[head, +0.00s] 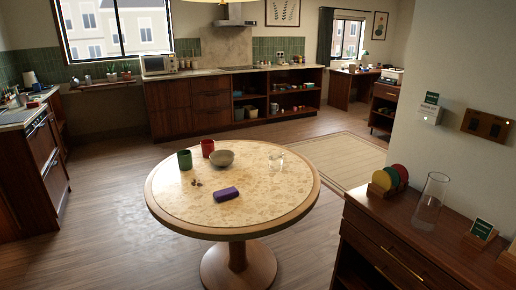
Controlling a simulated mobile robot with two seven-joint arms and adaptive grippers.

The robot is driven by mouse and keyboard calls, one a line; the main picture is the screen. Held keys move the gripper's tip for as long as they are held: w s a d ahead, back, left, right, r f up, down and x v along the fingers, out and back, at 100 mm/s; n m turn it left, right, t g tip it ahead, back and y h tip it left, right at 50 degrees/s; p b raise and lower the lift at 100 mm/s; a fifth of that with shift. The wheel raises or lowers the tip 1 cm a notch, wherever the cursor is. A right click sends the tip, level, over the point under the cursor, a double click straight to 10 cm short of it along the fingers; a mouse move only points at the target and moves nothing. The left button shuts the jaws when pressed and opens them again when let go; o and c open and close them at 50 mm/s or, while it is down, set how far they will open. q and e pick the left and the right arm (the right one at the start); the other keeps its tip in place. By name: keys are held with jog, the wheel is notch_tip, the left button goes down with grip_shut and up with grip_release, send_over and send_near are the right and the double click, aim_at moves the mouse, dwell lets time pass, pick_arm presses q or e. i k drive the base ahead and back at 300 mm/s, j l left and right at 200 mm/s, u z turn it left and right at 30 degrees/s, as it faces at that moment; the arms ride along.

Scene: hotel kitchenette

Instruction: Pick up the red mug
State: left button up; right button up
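A red mug (207,148) stands upright near the far edge of the round table (268,220). A green mug (184,160) stands just to its left and a little nearer. A grey-brown bowl (222,158) sits just to the red mug's right and slightly in front, apart from or touching it, I cannot tell which. Neither of my grippers shows in the head view.
A purple block-like item (226,194), a few small brown pieces (196,182) and a clear glass item (276,161) are also on the table. A wooden cabinet (400,232) with a glass vase (430,200) stands at right. Open floor (110,215) lies left of the table.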

aim_at(207, 146)
jog(key=i+j+z, duration=0.5)
jog(key=j, duration=0.25)
jog(key=j+z, duration=0.2)
jog(key=j, duration=0.2)
jog(key=i+j+z, duration=0.25)
jog(key=j, duration=0.2)
jog(key=j+z, duration=0.25)
jog(key=j, duration=0.15)
